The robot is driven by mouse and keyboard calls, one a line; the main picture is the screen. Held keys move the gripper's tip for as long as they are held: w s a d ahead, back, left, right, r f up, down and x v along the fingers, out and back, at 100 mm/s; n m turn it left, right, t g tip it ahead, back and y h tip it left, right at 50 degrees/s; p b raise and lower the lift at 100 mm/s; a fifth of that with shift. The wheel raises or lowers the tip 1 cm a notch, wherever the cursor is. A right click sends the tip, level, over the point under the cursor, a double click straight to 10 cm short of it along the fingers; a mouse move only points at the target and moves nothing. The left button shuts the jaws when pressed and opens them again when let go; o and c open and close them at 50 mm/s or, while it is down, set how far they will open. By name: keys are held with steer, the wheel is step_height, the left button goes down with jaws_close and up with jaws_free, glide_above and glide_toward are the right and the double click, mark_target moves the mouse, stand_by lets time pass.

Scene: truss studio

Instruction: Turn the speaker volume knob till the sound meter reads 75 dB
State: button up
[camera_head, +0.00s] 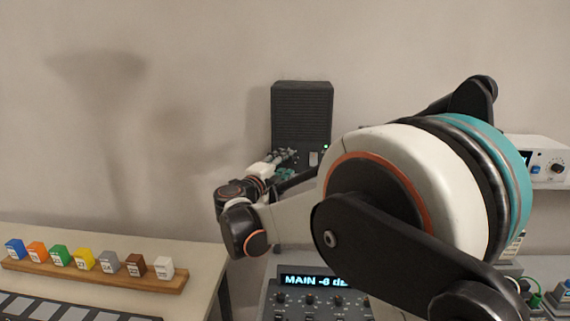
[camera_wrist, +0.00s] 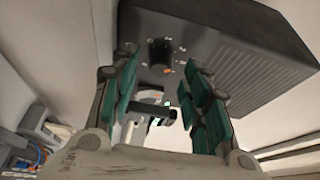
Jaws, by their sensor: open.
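The dark grey speaker (camera_head: 302,112) stands against the wall, beyond my arm in the head view. In the wrist view the speaker (camera_wrist: 245,62) fills the upper right. Its black volume knob (camera_wrist: 158,49) has small pale marks around it and an orange spot near its edge. My gripper (camera_head: 286,163) is at the lower front of the speaker. In the wrist view its teal-padded fingers are open, either side of the knob, with a visible gap on both sides; contact does not show. I cannot make out a sound meter or its reading.
A mixer (camera_head: 268,306) with a lit "MAIN -6 dB" display stands below my arm. A wooden strip (camera_head: 90,277) holds several coloured numbered blocks on the left table. A white device (camera_head: 540,150) sits on a shelf at right. My arm hides much of the right side.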

steer(key=v, duration=1)
steer(key=shift+s, duration=0.3)
steer(key=shift+w+f, duration=0.1)
